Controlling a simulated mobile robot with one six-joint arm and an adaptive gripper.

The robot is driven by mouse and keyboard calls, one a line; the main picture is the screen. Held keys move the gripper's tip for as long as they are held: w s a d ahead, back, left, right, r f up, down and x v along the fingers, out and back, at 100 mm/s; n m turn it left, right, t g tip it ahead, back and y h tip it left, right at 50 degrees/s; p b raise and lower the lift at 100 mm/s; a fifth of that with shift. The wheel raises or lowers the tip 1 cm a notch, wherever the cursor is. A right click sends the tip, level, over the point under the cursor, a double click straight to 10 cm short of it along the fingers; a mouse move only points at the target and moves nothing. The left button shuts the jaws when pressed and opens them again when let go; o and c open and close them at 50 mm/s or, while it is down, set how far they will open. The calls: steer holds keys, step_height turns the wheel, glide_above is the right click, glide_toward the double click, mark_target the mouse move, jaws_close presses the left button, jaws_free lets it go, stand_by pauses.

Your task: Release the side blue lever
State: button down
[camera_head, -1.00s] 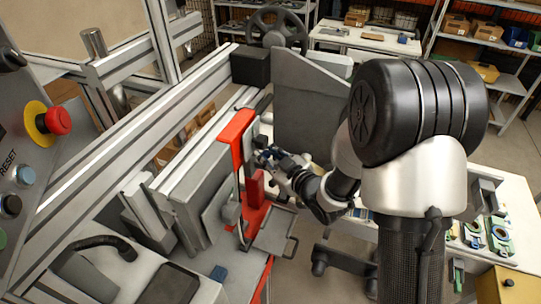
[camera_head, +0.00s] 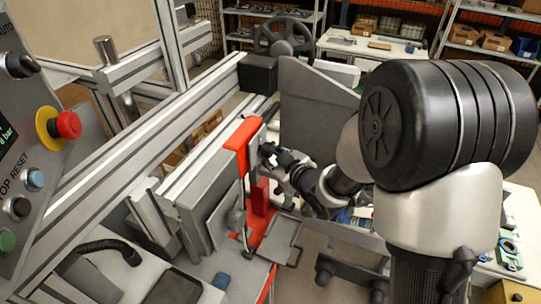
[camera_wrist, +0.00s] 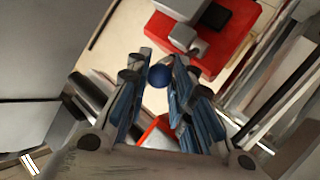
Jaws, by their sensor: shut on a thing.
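The side blue lever shows as a round dark blue knob (camera_wrist: 160,76) in the wrist view. It sits between the tips of my gripper's blue-padded fingers (camera_wrist: 163,68). In the head view my gripper (camera_head: 270,158) is beside the red bracket (camera_head: 240,136) of the machine, on its right side. My gripper is shut on the knob. The lever's shaft is hidden, and the knob is too small to make out in the head view.
A red block with grey fittings (camera_wrist: 222,30) is close beyond the fingertips in the wrist view. A grey panel (camera_head: 312,110) stands behind my gripper. A control box with a red emergency button (camera_head: 67,125) is at the left. A small grey tray (camera_head: 275,240) juts out below.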

steer(key=shift+w+a+r, duration=0.1)
steer(key=shift+w+r, duration=0.05)
steer(key=shift+r, duration=0.2)
steer(key=c, duration=1.8)
jaws_free()
steer(key=o, duration=0.4)
steer(key=shift+f, duration=0.3)
steer(key=shift+o, duration=0.2)
steer(key=v, duration=0.7)
steer(key=shift+s+d, duration=0.2)
steer(key=shift+s, duration=0.1)
